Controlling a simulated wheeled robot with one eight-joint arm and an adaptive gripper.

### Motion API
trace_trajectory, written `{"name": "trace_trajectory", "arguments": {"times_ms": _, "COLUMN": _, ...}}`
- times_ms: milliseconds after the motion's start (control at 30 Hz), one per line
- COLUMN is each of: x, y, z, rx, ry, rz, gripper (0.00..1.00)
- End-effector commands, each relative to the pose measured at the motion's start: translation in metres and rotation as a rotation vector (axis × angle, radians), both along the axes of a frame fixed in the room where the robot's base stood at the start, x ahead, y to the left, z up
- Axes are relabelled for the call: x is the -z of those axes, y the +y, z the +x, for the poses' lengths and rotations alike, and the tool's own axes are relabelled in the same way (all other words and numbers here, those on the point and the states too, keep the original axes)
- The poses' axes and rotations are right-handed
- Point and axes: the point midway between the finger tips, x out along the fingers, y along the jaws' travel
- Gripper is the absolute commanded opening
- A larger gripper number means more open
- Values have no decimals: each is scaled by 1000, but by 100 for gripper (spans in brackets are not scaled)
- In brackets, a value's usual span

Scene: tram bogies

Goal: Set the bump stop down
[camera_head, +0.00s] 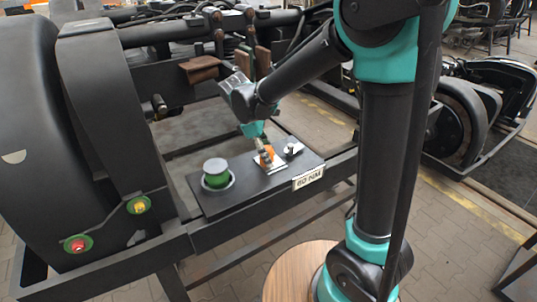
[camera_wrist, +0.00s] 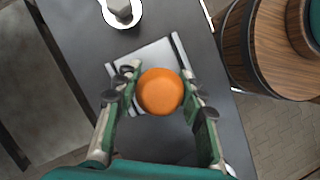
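The bump stop, an orange round piece (camera_wrist: 160,91), sits between the fingertips of my gripper (camera_wrist: 160,82) in the wrist view. Both fingertips meet its sides, so my gripper looks shut on it. In the head view the orange bump stop (camera_head: 266,155) shows partly, low under my gripper (camera_head: 262,143), at a pale square plate (camera_head: 278,164). The plate also lies beneath it in the wrist view (camera_wrist: 150,55). I cannot tell whether the bump stop touches the plate. The plate lies on a dark board.
The dark board (camera_head: 240,200) carries a green round piece (camera_head: 215,173) in a pale ring at left and a small metal part (camera_head: 291,149) on a white disc at right. A label (camera_head: 308,177) is on its front edge. A wooden round top (camera_head: 290,272) stands in front.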

Motion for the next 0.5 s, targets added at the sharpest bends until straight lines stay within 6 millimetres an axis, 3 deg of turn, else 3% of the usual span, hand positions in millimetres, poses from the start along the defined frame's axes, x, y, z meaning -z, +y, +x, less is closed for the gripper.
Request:
{"name": "trace_trajectory", "arguments": {"times_ms": 33, "x": 0, "y": 0, "z": 0, "rx": 0, "ry": 0, "rz": 0, "gripper": 47}}
{"name": "trace_trajectory", "arguments": {"times_ms": 133, "x": 0, "y": 0, "z": 0, "rx": 0, "ry": 0, "rz": 0, "gripper": 59}}
{"name": "trace_trajectory", "arguments": {"times_ms": 500, "x": -4, "y": 0, "z": 0, "rx": 0, "ry": 0, "rz": 0, "gripper": 59}}
